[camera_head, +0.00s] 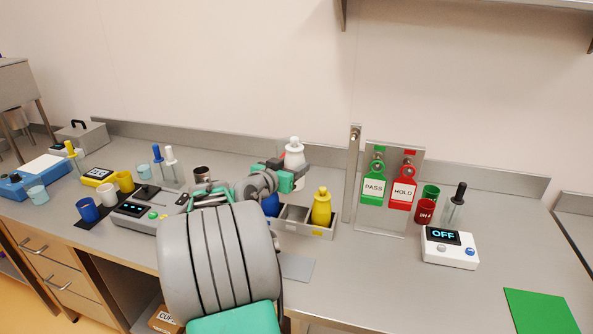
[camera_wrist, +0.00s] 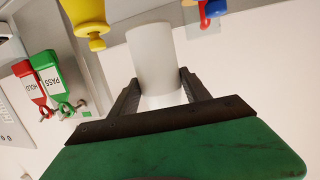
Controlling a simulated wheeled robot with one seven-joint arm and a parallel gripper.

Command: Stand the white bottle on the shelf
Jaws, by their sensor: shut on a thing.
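The white bottle (camera_head: 294,153) is upright, with its white cap uppermost, above the back of a grey divided caddy (camera_head: 318,232) in the head view. My gripper (camera_head: 291,175) is shut around the bottle's lower part. In the wrist view the white bottle (camera_wrist: 156,55) stands between the two dark fingers of my gripper (camera_wrist: 159,82). The head view does not clearly show whether the bottle's base is clear of the caddy; my arm and gripper hide it. The shelf (camera_head: 470,3) shows only as a metal edge at the top right.
A yellow bottle (camera_head: 321,207) stands in the caddy, right of my gripper. A metal post (camera_head: 353,175) and a clear stand with PASS (camera_head: 373,187) and HOLD (camera_head: 403,193) tags are further right. A scale (camera_head: 150,212) and cups are left. The wall above is clear.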

